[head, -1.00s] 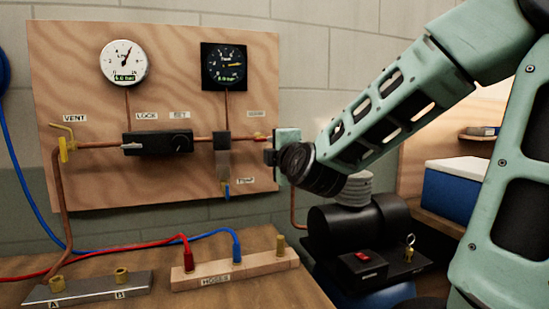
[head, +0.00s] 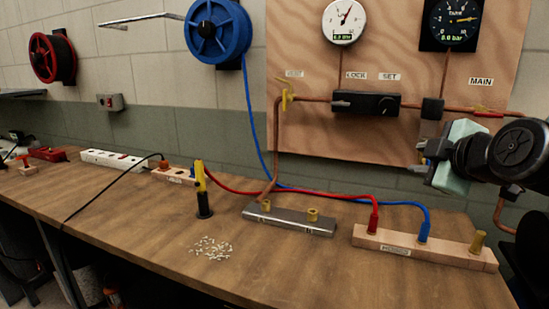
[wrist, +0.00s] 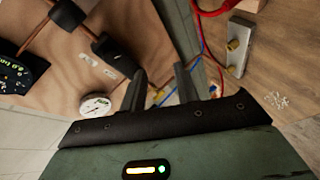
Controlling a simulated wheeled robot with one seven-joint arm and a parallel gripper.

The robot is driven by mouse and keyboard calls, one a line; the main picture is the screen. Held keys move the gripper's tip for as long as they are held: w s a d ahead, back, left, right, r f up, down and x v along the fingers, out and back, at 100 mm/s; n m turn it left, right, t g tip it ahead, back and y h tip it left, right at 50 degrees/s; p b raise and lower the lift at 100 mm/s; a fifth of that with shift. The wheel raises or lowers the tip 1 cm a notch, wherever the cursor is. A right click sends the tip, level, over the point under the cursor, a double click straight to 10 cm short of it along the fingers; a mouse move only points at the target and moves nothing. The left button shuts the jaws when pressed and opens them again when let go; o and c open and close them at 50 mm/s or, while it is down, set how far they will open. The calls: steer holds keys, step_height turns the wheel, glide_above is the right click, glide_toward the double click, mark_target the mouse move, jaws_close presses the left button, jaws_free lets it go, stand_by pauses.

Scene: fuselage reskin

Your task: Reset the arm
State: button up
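My gripper (head: 424,164) is at the right of the head view, in front of the lower right part of the wooden gauge panel (head: 300,75). In the wrist view two dark fingers (wrist: 160,88) stand apart with nothing visible between them, so it is open and empty. A dark round wrist joint of mine hides part of the scene at the right edge. The panel holds a white gauge (head: 344,21), a dark gauge (head: 455,20), a black regulator block (head: 366,103) and a yellow vent handle (head: 286,98).
The workbench (head: 150,225) carries a wooden hose block (head: 420,249) with red and blue hoses, a metal block (head: 290,219), a yellow-and-black tool (head: 203,190), small white bits (head: 211,247) and a power strip (head: 115,160). A blue reel (head: 218,30) hangs on the wall. The front bench is mostly clear.

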steer(key=s+a+f+m+g+y+p, duration=0.1)
steer(key=s+a+f+g+y+p, duration=0.25)
steer(key=a, duration=0.75)
steer(key=s+a+f+m+g+h, duration=0.1)
steer(key=s+a+f+g, duration=0.1)
steer(key=s, duration=0.5)
steer(key=s+a+f+m+g, duration=0.1)
steer(key=s+a+f+g, duration=0.1)
steer(key=s+g, duration=0.3)
steer(key=s+a+f+m+g+h+p, duration=0.1)
steer(key=s+a+f+m+g, duration=0.1)
steer(key=s, duration=0.6)
steer(key=shift+s+a+f+g+h, duration=0.3)
steer(key=shift+s+f+g+h, duration=0.1)
steer(key=shift+f+g, duration=0.35)
steer(key=shift+f, duration=0.1)
